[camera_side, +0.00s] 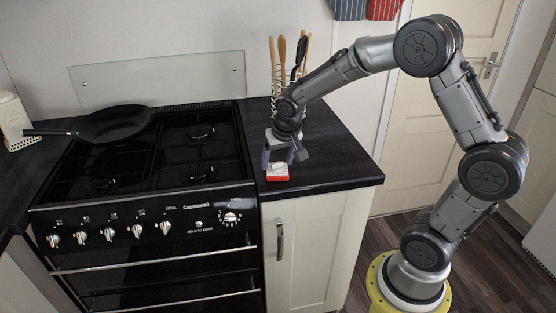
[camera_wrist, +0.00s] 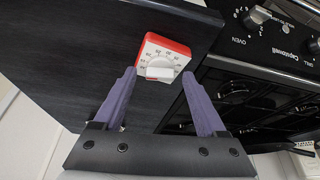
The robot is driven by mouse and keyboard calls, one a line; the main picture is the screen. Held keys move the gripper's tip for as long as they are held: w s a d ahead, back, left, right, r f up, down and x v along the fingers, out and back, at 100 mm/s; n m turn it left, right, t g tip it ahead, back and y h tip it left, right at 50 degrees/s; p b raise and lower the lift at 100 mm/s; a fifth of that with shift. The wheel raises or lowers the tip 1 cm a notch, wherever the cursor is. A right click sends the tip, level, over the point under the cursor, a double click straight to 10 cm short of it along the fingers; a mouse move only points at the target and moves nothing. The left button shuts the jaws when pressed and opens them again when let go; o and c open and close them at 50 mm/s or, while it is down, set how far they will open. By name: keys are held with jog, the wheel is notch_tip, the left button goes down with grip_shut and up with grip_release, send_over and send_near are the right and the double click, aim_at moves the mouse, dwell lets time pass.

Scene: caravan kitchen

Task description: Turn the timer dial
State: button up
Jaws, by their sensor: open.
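The timer (camera_side: 277,173) is a small red and white box on the black worktop, near its front edge beside the stove. In the wrist view the timer (camera_wrist: 163,57) shows a white face with markings and a white dial (camera_wrist: 160,68) with a raised bar. My gripper (camera_side: 283,157) is just above and behind the timer in the side view, pointing down. In the wrist view my gripper (camera_wrist: 159,88) has its two purple fingers spread wide, with the dial just beyond the tips, between their lines. Nothing is held. The dial is too small to make out in the side view.
The black stove (camera_side: 150,190) stands left of the worktop (camera_side: 335,165), with a frying pan (camera_side: 115,123) on it. A utensil rack (camera_side: 288,72) stands at the back of the worktop, close to my arm. The worktop right of the timer is clear.

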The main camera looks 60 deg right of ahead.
jog(key=v, duration=1.3)
jog(key=shift+s+a+r, duration=0.15)
jog(key=shift+r, duration=0.2)
jog(key=shift+r, duration=0.1)
jog(key=s+a+r+n+t+y, duration=0.15)
jog(key=s+a+r, duration=0.35)
jog(key=s, duration=0.5)
jog(key=s+a+f+n+y, duration=0.1)
jog(key=s+a+f+n, duration=0.2)
jog(key=s, duration=0.6)
notch_tip(320, 180, down, 3)
jog(key=n, duration=0.3)
jog(key=shift+s+a, duration=0.2)
jog(key=shift+s, duration=0.05)
jog(key=shift+r+t, duration=0.1)
jog(key=shift+t, duration=0.15)
